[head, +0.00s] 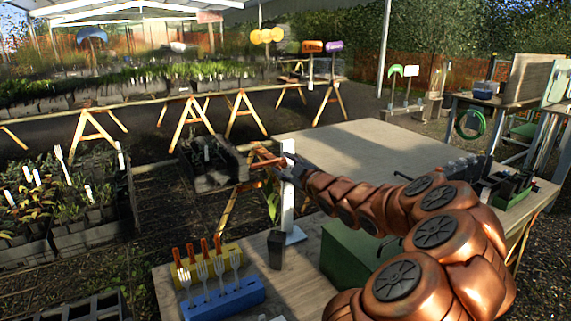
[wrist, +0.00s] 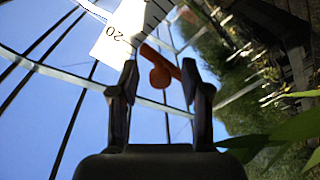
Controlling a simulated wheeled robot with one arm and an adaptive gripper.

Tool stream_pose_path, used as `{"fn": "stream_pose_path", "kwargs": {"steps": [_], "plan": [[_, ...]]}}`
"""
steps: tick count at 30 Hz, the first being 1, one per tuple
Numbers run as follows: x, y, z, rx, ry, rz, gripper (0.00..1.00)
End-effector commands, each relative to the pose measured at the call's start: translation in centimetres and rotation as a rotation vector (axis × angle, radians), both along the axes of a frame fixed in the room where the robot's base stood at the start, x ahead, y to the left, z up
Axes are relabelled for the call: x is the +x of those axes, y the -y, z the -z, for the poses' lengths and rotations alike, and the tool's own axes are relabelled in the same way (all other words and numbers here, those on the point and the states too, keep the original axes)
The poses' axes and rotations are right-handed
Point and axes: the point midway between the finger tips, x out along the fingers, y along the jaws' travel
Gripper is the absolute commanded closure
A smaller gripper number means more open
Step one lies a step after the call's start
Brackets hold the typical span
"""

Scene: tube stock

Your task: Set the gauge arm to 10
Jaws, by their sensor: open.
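The gauge is a white upright post (head: 288,215) on a white foot at the table's far left edge. Its orange-brown gauge arm (head: 264,163) sticks out to the left near the post's top. In the wrist view, the white scale plate (wrist: 113,42) shows the number 20 and tick marks. The orange arm (wrist: 160,72) with a round knob appears between and just beyond my fingertips. My gripper (wrist: 160,75) is open, with one dark finger on each side of the knob. In the head view my gripper (head: 280,168) is beside the post, which partly hides it. The arm's exact reading is not visible.
A dark block (head: 276,249) stands before the post. A blue rack (head: 222,299) of forks and a yellow rack with orange handles sit at the table's front left. A green box (head: 350,255) lies under my arm. The table's far part (head: 350,142) is clear.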

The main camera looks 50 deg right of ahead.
Motion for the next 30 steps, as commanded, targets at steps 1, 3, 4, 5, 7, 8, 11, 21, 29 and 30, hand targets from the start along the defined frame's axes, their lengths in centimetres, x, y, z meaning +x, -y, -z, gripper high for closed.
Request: {"fn": "stream_pose_path", "kwargs": {"steps": [1,3,4,5,7,8,11,21,29,30], "plan": [[0.22,0.02,-0.04,0.0,0.001,-0.001,0.53],[0.38,0.06,-0.04,-0.001,0.0,-0.001,0.53],[0.4,0.07,-0.05,-0.001,0.0,0.001,0.53],[0.43,0.09,-0.03,-0.001,0.0,0.001,0.53],[0.46,0.11,-0.03,-0.001,0.0,0.001,0.53],[0.46,0.11,-0.03,-0.001,0.0,0.001,0.53],[0.45,0.1,-0.02,-0.001,0.0,0.001,0.53],[0.45,0.08,-0.01,0.0,0.001,-0.001,0.82],[0.45,0.08,-0.01,0.0,0.001,-0.001,1.0],[0.45,0.08,0.0,0.0,0.0,0.0,1.0]]}}
